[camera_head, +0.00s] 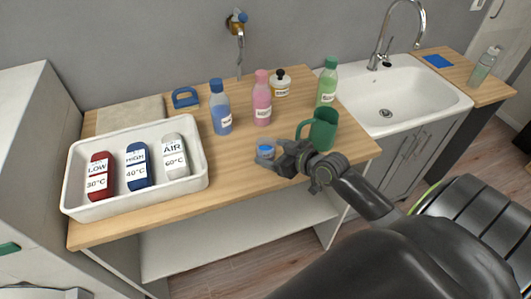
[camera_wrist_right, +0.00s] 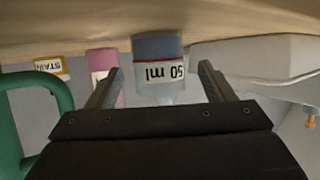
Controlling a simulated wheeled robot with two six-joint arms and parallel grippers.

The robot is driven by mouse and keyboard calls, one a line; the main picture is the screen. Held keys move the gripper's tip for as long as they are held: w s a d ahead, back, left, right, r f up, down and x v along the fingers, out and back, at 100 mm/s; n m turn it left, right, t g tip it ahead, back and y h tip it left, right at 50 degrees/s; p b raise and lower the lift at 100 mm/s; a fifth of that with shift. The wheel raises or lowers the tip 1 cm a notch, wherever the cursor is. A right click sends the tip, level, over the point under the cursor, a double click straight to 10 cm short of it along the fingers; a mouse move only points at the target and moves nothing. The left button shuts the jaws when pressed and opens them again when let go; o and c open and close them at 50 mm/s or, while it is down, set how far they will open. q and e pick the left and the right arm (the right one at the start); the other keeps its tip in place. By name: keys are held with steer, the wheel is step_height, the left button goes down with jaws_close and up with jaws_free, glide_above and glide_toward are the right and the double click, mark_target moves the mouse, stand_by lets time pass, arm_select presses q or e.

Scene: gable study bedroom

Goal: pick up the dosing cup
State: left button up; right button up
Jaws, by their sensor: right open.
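The dosing cup (camera_head: 265,151) is small, clear-grey and blue, and stands near the front of the wooden counter. In the right wrist view, which shows the scene upside down, the dosing cup (camera_wrist_right: 158,68) has a "50 ml" label and a thin red line. My right gripper (camera_head: 277,157) is just to the right of the cup, low over the counter. Its two fingers (camera_wrist_right: 158,84) are apart, with the cup ahead of and between them in the picture. I cannot tell whether they touch it. My left gripper is not in view.
A green mug (camera_head: 323,129) stands close behind my right gripper. Blue (camera_head: 221,112), pink (camera_head: 262,101) and green (camera_head: 327,83) bottles and a labelled jar (camera_head: 280,86) stand farther back. A white tray (camera_head: 140,207) with three labelled pieces is at left, a sink (camera_head: 425,100) at right.

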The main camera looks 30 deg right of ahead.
steer(key=shift+f+p+x, duration=0.15)
steer(key=shift+p+x, duration=0.1)
steer(key=shift+x, duration=1.05)
steer(key=shift+f+p+x, duration=0.15)
steer(key=shift+p+x, duration=0.1)
steer(key=shift+x, duration=1)
steer(key=shift+s+d, duration=0.1)
steer(key=c, duration=1.2)
